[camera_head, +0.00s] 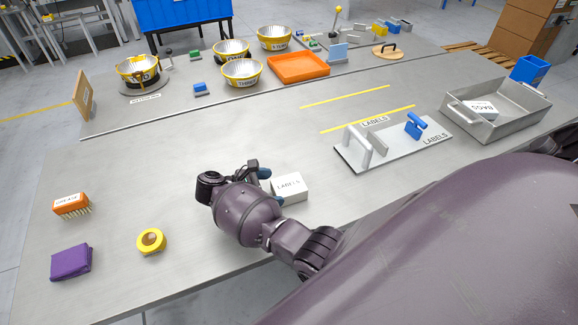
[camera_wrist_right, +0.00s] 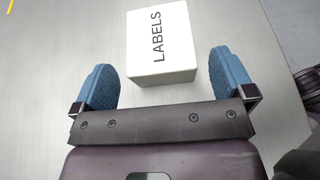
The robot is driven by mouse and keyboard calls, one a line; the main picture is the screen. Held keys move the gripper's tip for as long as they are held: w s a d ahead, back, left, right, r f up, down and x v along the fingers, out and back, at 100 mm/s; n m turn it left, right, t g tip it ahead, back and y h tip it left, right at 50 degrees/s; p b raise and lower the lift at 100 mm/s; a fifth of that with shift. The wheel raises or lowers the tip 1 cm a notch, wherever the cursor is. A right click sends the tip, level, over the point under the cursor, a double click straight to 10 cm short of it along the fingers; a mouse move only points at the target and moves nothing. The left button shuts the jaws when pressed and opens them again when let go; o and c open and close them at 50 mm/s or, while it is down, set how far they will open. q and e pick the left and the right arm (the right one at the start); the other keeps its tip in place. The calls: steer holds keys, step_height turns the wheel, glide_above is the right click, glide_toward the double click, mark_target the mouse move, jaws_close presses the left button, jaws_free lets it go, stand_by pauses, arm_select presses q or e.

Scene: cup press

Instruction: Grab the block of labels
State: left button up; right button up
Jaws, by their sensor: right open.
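The block of labels (camera_head: 290,188) is a white box with "LABELS" printed on it. It lies on the grey table near its front edge, just right of my right gripper (camera_head: 262,184) in the head view. In the right wrist view the block (camera_wrist_right: 160,45) sits ahead of and partly between the two blue fingertips of my open right gripper (camera_wrist_right: 165,80). A gap shows on both sides of the block, and the fingers do not appear to touch it. My left gripper is not in view.
An orange brush (camera_head: 71,206), a purple block (camera_head: 71,262) and a yellow tape roll (camera_head: 151,241) lie on the left. A labels fixture (camera_head: 400,143) with a blue clamp and a metal tray (camera_head: 505,122) stand to the right. Bowls and an orange tray (camera_head: 298,67) are behind.

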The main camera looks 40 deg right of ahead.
mark_target(281, 187)
steer(key=p+x, duration=0.1)
steer(key=x, duration=0.3)
steer(key=shift+d+r, duration=0.1)
steer(key=shift+d, duration=0.05)
steer(key=shift+s+d+f, duration=0.1)
steer(key=shift+d+f, duration=0.15)
steer(key=shift+d, duration=0.05)
steer(key=c, duration=0.9)
